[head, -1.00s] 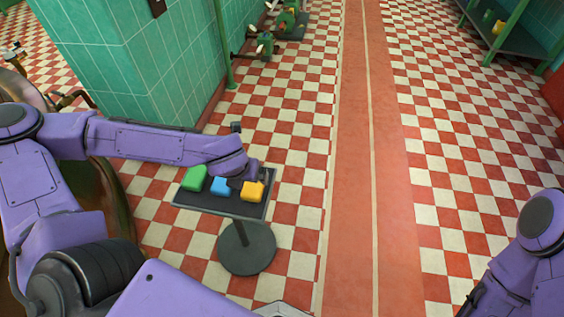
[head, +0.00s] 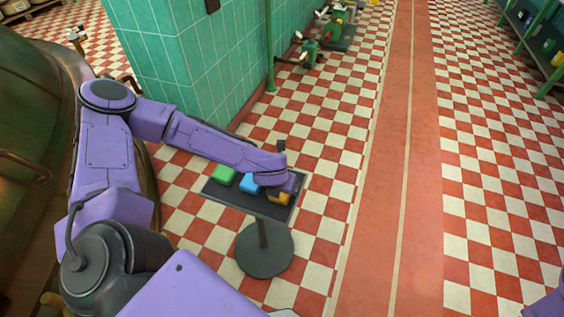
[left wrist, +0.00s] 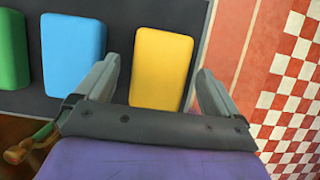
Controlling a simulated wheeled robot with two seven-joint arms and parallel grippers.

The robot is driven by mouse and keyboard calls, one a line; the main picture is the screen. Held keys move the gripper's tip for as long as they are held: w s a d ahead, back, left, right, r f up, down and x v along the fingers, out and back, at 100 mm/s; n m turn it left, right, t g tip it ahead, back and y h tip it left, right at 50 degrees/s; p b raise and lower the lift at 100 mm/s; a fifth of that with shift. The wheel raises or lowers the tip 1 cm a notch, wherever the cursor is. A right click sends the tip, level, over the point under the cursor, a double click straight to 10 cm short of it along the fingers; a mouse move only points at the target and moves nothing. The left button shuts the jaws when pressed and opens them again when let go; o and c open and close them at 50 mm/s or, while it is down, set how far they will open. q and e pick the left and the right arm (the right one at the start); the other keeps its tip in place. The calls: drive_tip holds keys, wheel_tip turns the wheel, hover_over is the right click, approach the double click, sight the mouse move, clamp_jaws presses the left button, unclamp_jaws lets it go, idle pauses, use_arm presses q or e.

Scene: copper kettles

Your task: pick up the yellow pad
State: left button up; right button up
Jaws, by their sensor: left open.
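The yellow pad (head: 279,199) lies at the right end of a row on a small dark stand top (head: 230,197), partly hidden by my left gripper (head: 284,187). In the left wrist view, the yellow pad (left wrist: 161,68) shows between the two fingers of my open left gripper (left wrist: 157,76), with a gap on either side. The gripper is over the pad and empty; I cannot tell its exact height above it. My right gripper is out of view.
The blue pad (head: 249,183) lies just left of the yellow one, and the green pad (head: 223,175) is beyond it. The left finger is close to the blue pad (left wrist: 73,52) in the wrist view. A green tiled pillar (head: 185,70) stands behind. The red floor strip (head: 400,160) is clear.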

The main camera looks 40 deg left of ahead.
use_arm(q)
drive_tip(key=shift+f, duration=0.25)
idle(0.3)
drive_tip(key=c, duration=1)
drive_tip(key=shift+c, duration=0.2)
drive_tip(key=shift+r, duration=0.5)
wheel_tip(320, 180, up, 3)
drive_tip(key=shift+w+r+p, duration=0.1)
drive_tip(key=shift+p, duration=0.4)
drive_tip(key=s+d+r+p, duration=0.9)
drive_tip(key=s+p, duration=0.1)
drive_tip(key=shift+s+d+r, duration=0.15)
drive_tip(key=shift+s+d, duration=0.05)
drive_tip(key=shift+d, duration=0.15)
